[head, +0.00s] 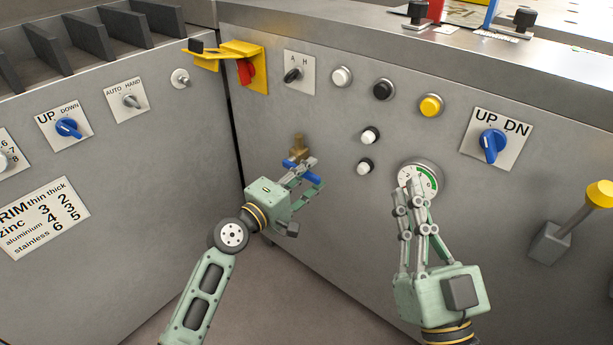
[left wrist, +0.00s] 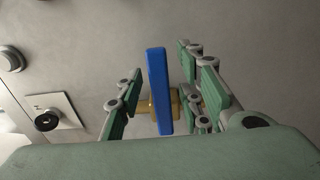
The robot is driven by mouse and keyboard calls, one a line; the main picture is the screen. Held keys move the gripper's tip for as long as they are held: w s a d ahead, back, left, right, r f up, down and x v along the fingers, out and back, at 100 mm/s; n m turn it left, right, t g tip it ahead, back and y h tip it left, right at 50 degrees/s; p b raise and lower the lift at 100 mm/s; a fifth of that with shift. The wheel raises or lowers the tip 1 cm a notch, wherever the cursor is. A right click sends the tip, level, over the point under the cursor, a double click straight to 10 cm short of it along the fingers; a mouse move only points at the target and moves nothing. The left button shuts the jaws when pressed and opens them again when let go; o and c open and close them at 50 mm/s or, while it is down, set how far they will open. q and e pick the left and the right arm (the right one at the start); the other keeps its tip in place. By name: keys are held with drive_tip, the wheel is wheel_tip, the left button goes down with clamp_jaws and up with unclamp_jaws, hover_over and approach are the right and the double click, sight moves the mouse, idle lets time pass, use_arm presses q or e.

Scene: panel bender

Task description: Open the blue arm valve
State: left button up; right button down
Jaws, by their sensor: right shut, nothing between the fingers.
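The blue arm valve has a brass body (head: 298,146) on the grey front panel and a blue lever (head: 290,163) that is partly hidden by my left gripper (head: 316,173). In the left wrist view the blue lever (left wrist: 159,90) stands upright between the fingers of my left gripper (left wrist: 160,95). The fingers are open, one on each side of the lever, with a visible gap on both sides. The brass body (left wrist: 174,102) shows behind the lever. My right gripper (head: 416,184) is shut and empty, in front of the gauge.
A round gauge (head: 430,178) is right of the valve. Above are white, black and yellow buttons (head: 431,105), an A/H switch (head: 293,74) and a yellow bracket with a red switch (head: 246,71). A blue UP/DN knob (head: 492,145) and a yellow-topped lever (head: 575,222) are at right.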

use_arm(q)
drive_tip(key=shift+w, duration=0.1)
clamp_jaws()
idle(0.3)
